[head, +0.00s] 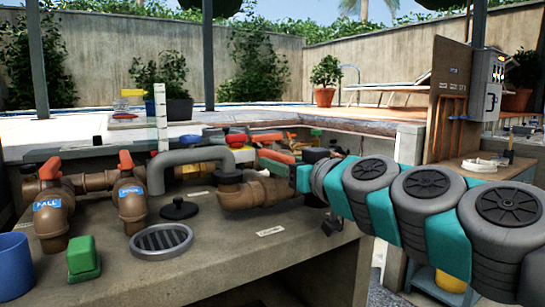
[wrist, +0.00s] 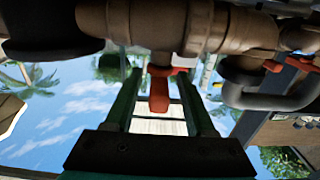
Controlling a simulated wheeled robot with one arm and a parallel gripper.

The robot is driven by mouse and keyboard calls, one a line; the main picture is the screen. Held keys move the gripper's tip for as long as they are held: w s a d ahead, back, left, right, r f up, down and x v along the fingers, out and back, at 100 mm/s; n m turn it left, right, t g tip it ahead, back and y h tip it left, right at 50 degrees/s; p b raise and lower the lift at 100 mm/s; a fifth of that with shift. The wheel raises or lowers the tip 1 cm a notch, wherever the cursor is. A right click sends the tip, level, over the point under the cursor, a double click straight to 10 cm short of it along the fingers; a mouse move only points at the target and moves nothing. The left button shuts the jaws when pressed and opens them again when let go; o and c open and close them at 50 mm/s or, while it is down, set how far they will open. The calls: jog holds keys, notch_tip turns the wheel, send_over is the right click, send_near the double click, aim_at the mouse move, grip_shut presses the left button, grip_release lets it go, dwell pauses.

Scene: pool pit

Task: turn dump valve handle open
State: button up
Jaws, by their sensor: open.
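An orange-red valve handle (wrist: 159,92) hangs from a brown valve body (wrist: 158,25) in the wrist view. My gripper (wrist: 160,78) is open, with one green finger on each side of this handle and visible gaps between. In the head view my gripper (head: 276,165) reaches in from the right, beside the brown valve (head: 255,190) at the bench's right end. An orange-red handle (head: 279,156) shows just at the fingers. My arm and fingers hide part of this valve. I cannot read a label naming it as the dump valve.
Two other brown valves with orange-red handles (head: 49,168) (head: 126,160) stand at left. A grey pipe (head: 190,156) arches beside my gripper. A drain grate (head: 160,240), green block (head: 83,258) and blue cup (head: 14,265) sit on the bench.

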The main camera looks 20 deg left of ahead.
aim_at(273, 158)
jog(key=shift+x, duration=1.55)
grip_shut()
